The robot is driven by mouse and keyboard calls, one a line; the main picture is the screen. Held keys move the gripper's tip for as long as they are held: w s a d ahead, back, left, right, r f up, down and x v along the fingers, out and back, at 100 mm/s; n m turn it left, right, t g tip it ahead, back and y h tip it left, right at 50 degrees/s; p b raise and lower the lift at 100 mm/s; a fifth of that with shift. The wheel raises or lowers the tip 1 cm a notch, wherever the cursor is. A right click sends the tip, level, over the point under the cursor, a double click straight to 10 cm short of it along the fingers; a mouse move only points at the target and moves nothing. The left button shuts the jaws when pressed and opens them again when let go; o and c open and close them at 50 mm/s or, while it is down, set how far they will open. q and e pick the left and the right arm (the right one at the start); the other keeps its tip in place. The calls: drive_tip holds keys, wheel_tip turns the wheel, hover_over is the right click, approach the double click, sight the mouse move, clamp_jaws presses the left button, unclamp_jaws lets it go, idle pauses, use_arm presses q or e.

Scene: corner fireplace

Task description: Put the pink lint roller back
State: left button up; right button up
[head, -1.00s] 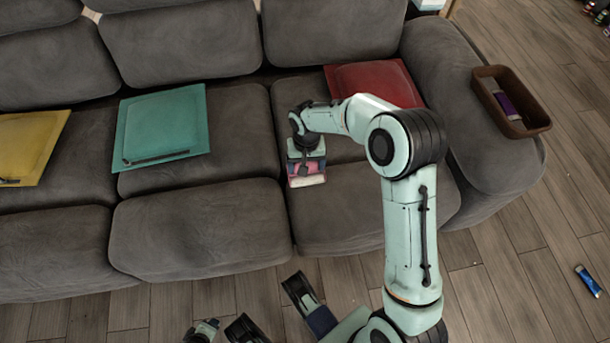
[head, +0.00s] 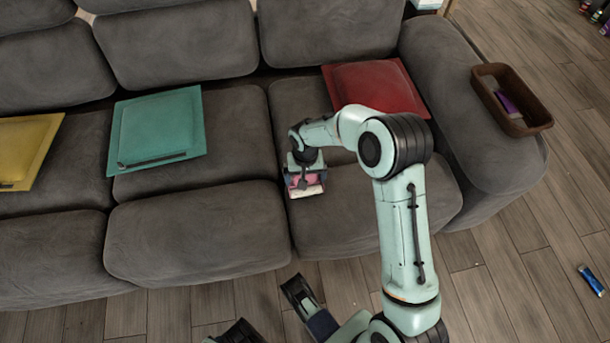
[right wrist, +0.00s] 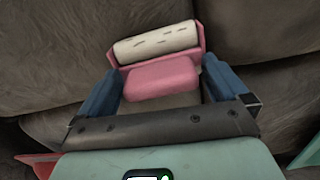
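The pink lint roller (right wrist: 160,78) has a pink handle and frame and a pale cylinder with dark dashes. My right gripper (head: 304,182) is shut on its handle, with a blue finger on each side in the right wrist view. In the head view the lint roller (head: 307,190) shows at the fingertips, over the front of the right sofa seat. How far it is above the seat I cannot tell. A brown open basket (head: 535,125) stands on the right armrest, holding a purple item (head: 507,103) and something pale.
The grey sofa (head: 200,235) carries a red cushion (head: 385,85), a teal cushion (head: 165,125) and a yellow cushion (head: 25,145). A dark stick-like item lies along the teal cushion's front edge. A blue tube (head: 590,280) lies on the wooden floor at right.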

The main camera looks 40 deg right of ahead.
wheel_tip(320, 180, up, 7)
drive_tip(key=shift+f+p, duration=0.1)
drive_tip(key=shift+p, duration=0.85)
wheel_tip(320, 180, up, 4)
drive_tip(key=shift+r+p, duration=0.15)
drive_tip(key=shift+p, duration=0.4)
use_arm(q)
drive_tip(key=shift+t, duration=0.4)
drive_tip(key=r, duration=0.1)
drive_tip(key=w+d+r, duration=0.1)
drive_tip(key=r, duration=0.3)
drive_tip(key=shift+w+d, duration=0.25)
drive_tip(key=shift+d, duration=0.1)
use_arm(e)
drive_tip(key=shift+r, duration=0.6)
use_arm(q)
drive_tip(key=shift+s, duration=0.1)
